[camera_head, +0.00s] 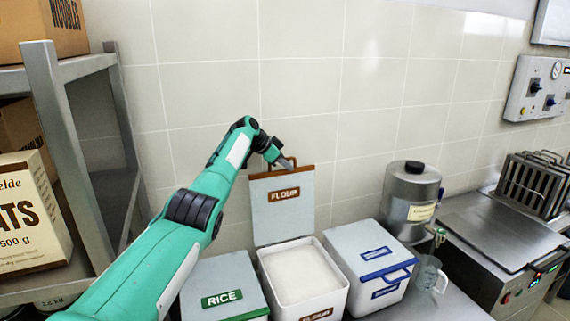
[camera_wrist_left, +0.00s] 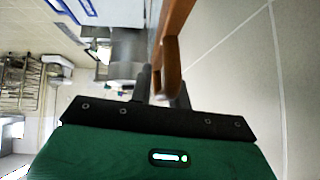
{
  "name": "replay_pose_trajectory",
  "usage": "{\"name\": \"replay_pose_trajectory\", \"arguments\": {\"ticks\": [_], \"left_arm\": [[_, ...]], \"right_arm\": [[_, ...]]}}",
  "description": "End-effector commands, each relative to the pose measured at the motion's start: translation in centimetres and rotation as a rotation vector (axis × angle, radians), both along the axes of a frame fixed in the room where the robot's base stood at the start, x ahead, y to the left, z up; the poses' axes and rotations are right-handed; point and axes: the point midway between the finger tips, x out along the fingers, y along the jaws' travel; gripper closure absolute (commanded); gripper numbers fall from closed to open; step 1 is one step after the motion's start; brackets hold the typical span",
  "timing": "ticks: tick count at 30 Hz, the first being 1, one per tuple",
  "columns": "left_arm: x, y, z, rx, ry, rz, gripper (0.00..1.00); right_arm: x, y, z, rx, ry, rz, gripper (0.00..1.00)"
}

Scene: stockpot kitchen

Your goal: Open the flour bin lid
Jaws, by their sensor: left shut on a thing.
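The flour bin (camera_head: 336,302) stands between the rice bin and a blue-labelled bin, with white flour showing inside. Its lid (camera_head: 284,219) stands upright at the back of the bin, near the wall, with a brown FLOUR label facing me. My left gripper (camera_head: 287,165) is at the lid's top edge, shut on the brown lid handle (camera_head: 292,160). In the left wrist view the handle (camera_wrist_left: 172,65) runs between the fingers (camera_wrist_left: 160,88). My right gripper is not in view.
The rice bin (camera_head: 215,275) is closed at left; the blue-labelled bin (camera_head: 372,240) is closed at right. A metal dispenser (camera_head: 412,195) and a clear jug (camera_head: 429,272) stand further right. A metal shelf (camera_head: 62,130) with boxes is at left. The tiled wall is close behind.

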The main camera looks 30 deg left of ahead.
Motion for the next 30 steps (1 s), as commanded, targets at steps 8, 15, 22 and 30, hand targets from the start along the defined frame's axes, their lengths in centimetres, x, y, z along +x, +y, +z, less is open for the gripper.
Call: {"name": "replay_pose_trajectory", "arguments": {"ticks": [8, 15, 22, 30], "left_arm": [[0.0, 0.2, -0.2, 0.006, 0.001, 0.003, 0.68], [-0.1, 0.2, 0.0, 0.002, 0.0, 0.002, 0.68], [-1.0, 0.9, 0.9, 0.003, -0.002, 0.001, 0.68], [-4.2, 3.2, 4.5, 0.005, -0.004, 0.004, 0.68]], "right_arm": [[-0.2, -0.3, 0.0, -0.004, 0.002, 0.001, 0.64], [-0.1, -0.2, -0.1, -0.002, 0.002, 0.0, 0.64], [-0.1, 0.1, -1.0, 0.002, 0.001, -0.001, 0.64], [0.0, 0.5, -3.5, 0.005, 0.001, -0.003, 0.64]]}}
